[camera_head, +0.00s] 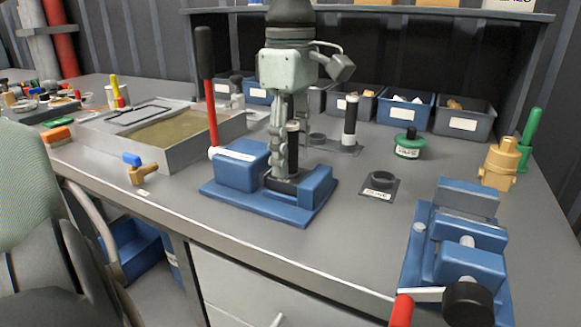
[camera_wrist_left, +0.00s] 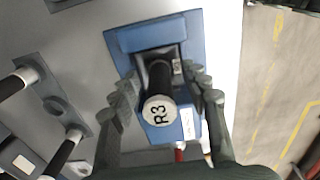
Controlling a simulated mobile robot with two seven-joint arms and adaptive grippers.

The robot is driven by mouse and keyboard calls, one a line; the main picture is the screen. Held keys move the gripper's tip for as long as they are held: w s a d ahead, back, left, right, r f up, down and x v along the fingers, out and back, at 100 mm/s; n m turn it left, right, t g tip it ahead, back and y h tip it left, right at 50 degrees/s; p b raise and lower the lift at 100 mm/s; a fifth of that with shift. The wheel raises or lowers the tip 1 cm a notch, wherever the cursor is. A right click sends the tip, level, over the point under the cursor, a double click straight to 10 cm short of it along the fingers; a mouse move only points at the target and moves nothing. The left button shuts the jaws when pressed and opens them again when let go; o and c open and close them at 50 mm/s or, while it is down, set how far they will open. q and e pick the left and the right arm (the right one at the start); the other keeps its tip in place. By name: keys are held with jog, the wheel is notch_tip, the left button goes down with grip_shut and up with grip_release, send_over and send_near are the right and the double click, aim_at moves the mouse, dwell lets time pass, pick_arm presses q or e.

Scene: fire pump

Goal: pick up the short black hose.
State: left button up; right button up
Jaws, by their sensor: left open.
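The short black hose (camera_wrist_left: 158,78) stands upright in a blue fixture (camera_head: 232,198); its pale end cap, marked R3, faces the camera in the left wrist view. In the head view, the hose (camera_head: 293,142) shows only partly beside my fingers. My left gripper (camera_head: 284,165) points straight down over the fixture. Its fingers are open, one on each side of the hose, with gaps visible in the left wrist view (camera_wrist_left: 163,100). My right gripper is not in view.
A similar hose (camera_head: 350,122) stands behind on a rack plate. A red lever with a black grip (camera_head: 204,50) rises close left of the gripper. A grey tray (camera_head: 185,150) lies left, a blue vise (camera_head: 468,262) right. Bins (camera_head: 405,113) line the back.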

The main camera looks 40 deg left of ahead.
pick_arm(q)
grip_shut()
